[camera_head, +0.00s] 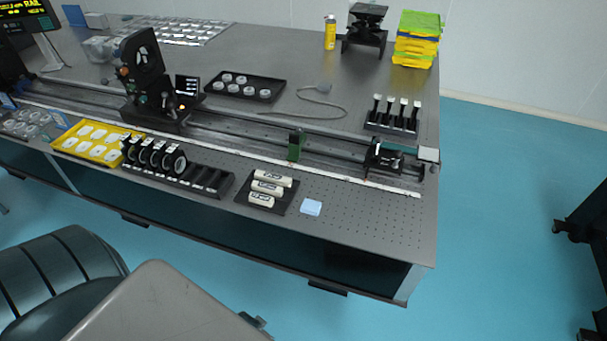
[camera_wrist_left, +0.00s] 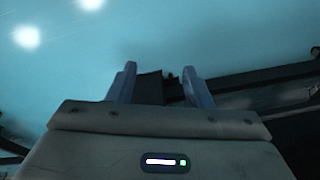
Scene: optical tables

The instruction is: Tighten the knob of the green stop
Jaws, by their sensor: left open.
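The green stop (camera_head: 296,145) stands on the long rail near the middle right of the optical table in the head view. Its knob is too small to make out. My left gripper (camera_wrist_left: 157,88) shows in the left wrist view with its two fingers apart and nothing between them, over blue floor and dark bars. It is away from the stop, which does not show in that view. My right gripper is in neither view.
The rail (camera_head: 345,157) runs along the table with a dark carriage (camera_head: 384,158) to the right of the stop. A black tray of cream rolls (camera_head: 268,187) and a light blue block (camera_head: 311,208) lie in front. Perforated tabletop (camera_head: 375,210) at the front right is clear.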

